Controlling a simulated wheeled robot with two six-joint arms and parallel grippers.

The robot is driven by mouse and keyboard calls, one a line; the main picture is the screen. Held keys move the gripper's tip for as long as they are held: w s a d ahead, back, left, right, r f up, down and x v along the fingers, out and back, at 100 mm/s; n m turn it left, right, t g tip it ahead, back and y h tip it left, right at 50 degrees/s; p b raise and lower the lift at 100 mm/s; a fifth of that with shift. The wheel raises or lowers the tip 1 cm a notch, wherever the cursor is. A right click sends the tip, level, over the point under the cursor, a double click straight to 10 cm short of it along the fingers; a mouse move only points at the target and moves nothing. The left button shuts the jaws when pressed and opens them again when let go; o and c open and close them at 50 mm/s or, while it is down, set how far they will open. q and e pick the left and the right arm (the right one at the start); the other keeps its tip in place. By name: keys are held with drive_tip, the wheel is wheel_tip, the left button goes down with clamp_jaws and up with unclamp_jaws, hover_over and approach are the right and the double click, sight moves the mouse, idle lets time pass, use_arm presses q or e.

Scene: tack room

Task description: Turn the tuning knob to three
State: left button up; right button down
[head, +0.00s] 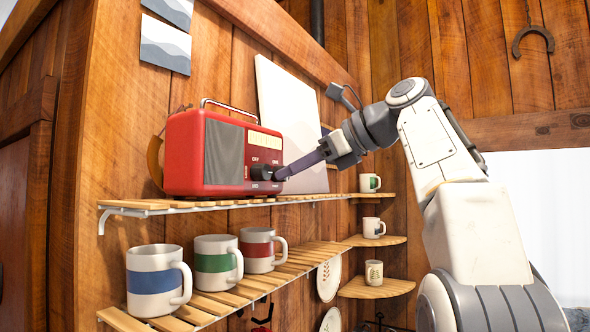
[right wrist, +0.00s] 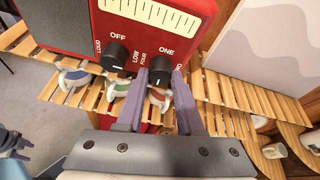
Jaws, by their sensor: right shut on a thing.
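The red radio (head: 190,150) stands on the upper slatted shelf in the head view. In the right wrist view its front (right wrist: 185,18) has two black knobs. The left knob (right wrist: 114,56) has OFF, LOW and LOUD around it. The right knob, the tuning knob (right wrist: 160,66), has ONE and FOUR readable, with another label partly hidden by a finger. My right gripper (right wrist: 160,82) has one purple finger on each side of the tuning knob and is shut on it. It also reaches the radio in the head view (head: 281,174). I cannot tell the number the knob points to.
The upper shelf (head: 150,205) runs under the radio. Several mugs, including a blue-banded mug (head: 153,282), stand on the lower shelf (head: 205,305). A pale panel (head: 285,105) leans behind the radio. Small corner shelves (head: 377,288) hold more mugs at right.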

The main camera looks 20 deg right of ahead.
idle(0.4)
drive_tip(key=c, duration=0.5)
unclamp_jaws()
drive_tip(key=shift+c, duration=0.2)
drive_tip(key=s+d+r, duration=0.1)
drive_tip(key=s+d, duration=0.8)
drive_tip(key=s, duration=0.2)
drive_tip(key=shift+s, duration=0.35)
drive_tip(key=shift+w, duration=0.1)
